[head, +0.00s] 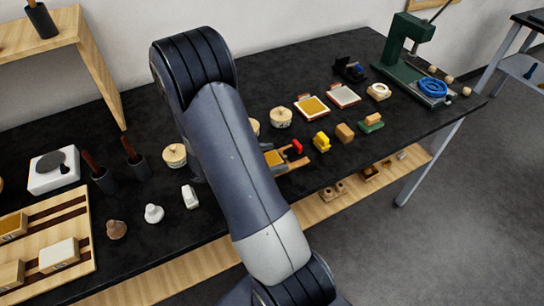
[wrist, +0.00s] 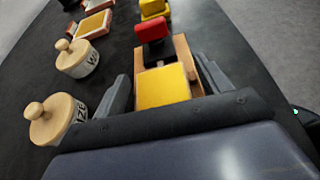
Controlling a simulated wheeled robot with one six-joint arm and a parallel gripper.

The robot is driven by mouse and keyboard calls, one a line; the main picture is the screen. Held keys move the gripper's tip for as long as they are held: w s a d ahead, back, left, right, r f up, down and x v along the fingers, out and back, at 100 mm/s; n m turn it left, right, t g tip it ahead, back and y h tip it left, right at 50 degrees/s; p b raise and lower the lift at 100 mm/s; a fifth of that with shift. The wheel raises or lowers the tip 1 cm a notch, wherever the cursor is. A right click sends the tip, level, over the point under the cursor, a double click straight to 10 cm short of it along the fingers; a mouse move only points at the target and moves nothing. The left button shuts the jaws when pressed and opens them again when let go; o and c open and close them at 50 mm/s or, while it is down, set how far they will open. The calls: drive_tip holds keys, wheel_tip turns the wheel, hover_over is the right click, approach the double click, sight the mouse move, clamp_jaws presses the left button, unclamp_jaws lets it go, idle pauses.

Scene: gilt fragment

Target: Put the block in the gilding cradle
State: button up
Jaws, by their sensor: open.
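A block with a gold top (wrist: 163,88) lies inside a wooden frame with a red clamp (wrist: 152,28), which looks like the gilding cradle (wrist: 187,62). In the head view the gold top (head: 273,158) and the cradle (head: 293,164) show just right of my arm. My gripper (wrist: 167,86) is open, its fingers on either side of the block and cradle. I cannot tell whether they touch. The near end of the block is hidden by my gripper's body. In the head view my arm hides most of the gripper.
Lidded pots (wrist: 77,58) stand left of my gripper. Beyond the cradle are a yellow item (head: 321,141), a wooden block (head: 345,132) and a green press (head: 405,55). A wooden rack (head: 80,205) with pale and gold-topped blocks is at left. The table's front edge is close.

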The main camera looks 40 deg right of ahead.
drive_tip(key=shift+s+p, duration=0.2)
drive_tip(key=shift+p, duration=0.2)
drive_tip(key=v, duration=0.4)
drive_tip(key=b+v, duration=0.1)
drive_tip(key=v, duration=0.7)
drive_tip(key=shift+w+r, duration=0.1)
drive_tip(key=shift+w, duration=0.15)
idle(1.2)
